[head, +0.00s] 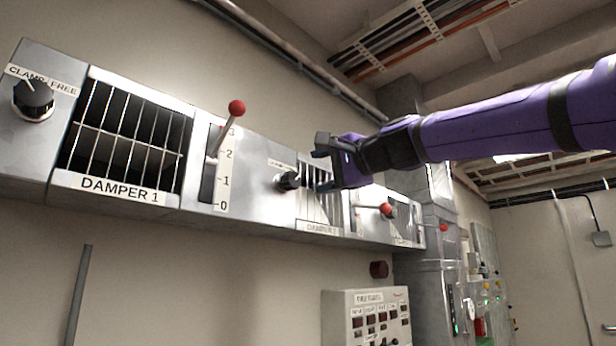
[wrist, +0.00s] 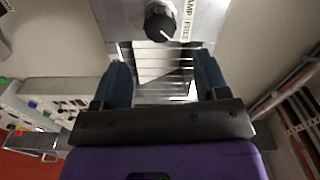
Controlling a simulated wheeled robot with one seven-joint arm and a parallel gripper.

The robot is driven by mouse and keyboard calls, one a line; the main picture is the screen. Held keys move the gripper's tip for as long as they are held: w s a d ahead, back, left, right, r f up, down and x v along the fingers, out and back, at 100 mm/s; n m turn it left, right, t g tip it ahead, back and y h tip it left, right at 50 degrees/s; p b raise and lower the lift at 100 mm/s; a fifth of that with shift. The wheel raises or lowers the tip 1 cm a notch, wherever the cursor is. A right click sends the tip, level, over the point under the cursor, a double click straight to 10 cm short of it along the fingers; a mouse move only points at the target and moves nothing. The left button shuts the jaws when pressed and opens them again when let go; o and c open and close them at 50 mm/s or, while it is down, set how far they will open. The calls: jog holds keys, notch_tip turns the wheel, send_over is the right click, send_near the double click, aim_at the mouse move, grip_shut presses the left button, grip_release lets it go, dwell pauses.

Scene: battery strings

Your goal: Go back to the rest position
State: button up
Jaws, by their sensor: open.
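My gripper (head: 322,168) is at the end of my purple arm, in front of the second damper's grille (head: 318,205) in the head view. In the wrist view, its two dark blue fingers (wrist: 165,85) are spread wide with nothing between them. The grille (wrist: 160,62) shows between and beyond the fingers. A black clamp knob (wrist: 161,22) stands above it in the wrist view, and it also shows left of the gripper in the head view (head: 288,181). Part of the second damper is hidden behind my gripper and arm.
A grey duct carries the damper 1 grille (head: 125,140), a red-knobbed lever (head: 236,108) raised near the top of its scale, and a clamp knob (head: 33,99). Another red-knobbed lever (head: 387,210) sits below my arm. A control panel (head: 366,318) stands lower down. Cable trays run overhead.

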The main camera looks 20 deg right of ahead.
jog(key=shift+v, duration=0.8)
jog(key=s+d+f+n+g+h, duration=0.1)
jog(key=s+f, duration=0.5)
jog(key=f, duration=0.8)
jog(key=s+f+n+g+h, duration=0.3)
jog(key=s+f+n+g, duration=0.3)
jog(key=f, duration=0.9)
jog(key=s+d+f+n+g+h, duration=0.1)
jog(key=s+f+n+g, duration=0.3)
jog(key=f, duration=1.1)
jog(key=s+h, duration=0.1)
jog(key=s, duration=0.2)
jog(key=shift+s+d+f+h, duration=0.2)
jog(key=shift+s+d+h, duration=0.1)
jog(key=shift+h, duration=0.1)
